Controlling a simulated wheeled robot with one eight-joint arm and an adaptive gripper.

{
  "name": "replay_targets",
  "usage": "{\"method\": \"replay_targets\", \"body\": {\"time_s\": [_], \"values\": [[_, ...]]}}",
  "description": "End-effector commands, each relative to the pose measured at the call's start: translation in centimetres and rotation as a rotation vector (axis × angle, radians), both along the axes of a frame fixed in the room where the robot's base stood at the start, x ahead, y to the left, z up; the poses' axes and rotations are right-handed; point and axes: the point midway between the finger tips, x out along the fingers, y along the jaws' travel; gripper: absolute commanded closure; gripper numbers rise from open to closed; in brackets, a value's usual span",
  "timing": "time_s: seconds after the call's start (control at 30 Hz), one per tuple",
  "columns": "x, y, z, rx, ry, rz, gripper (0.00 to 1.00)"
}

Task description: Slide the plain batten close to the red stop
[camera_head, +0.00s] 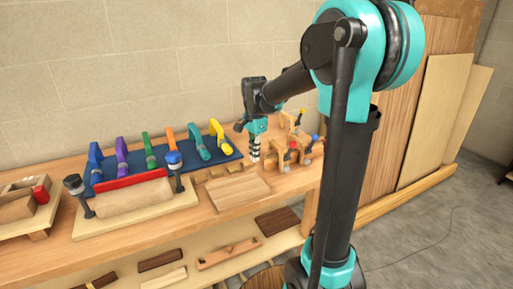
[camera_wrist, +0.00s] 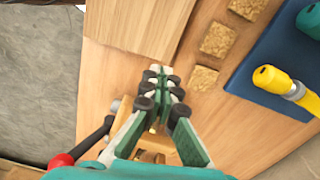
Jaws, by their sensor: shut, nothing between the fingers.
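My gripper (camera_head: 254,155) is shut and empty, pointing down over the right part of the bench, just right of a flat light board (camera_head: 235,190). In the wrist view its fingers (camera_wrist: 160,75) meet below the same board (camera_wrist: 130,25). At the far left, a small red block (camera_head: 40,194) that looks like the red stop sits in a wooden fixture beside a plain light wood piece (camera_head: 15,209), perhaps the batten. I cannot tell for certain which piece is the plain batten.
A blue mat (camera_head: 108,184) holds several coloured clamps behind the form. Wooden clamps (camera_head: 290,152) with coloured knobs stand close right of my gripper. Cork blocks (camera_wrist: 217,40) lie between board and mat. A lower shelf holds dark and light wood strips (camera_head: 277,221).

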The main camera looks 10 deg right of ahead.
Motion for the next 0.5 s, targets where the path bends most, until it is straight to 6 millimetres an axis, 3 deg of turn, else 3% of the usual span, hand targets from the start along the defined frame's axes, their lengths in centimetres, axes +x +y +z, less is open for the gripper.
{"method": "replay_targets", "body": {"time_s": [0.23, 0.5], "values": [[0.0, 0.0, -4.9, 0.0, 0.0, 0.001, 1.0], [1.6, -3.0, -4.9, 0.0, 0.0, -0.001, 1.0]]}}
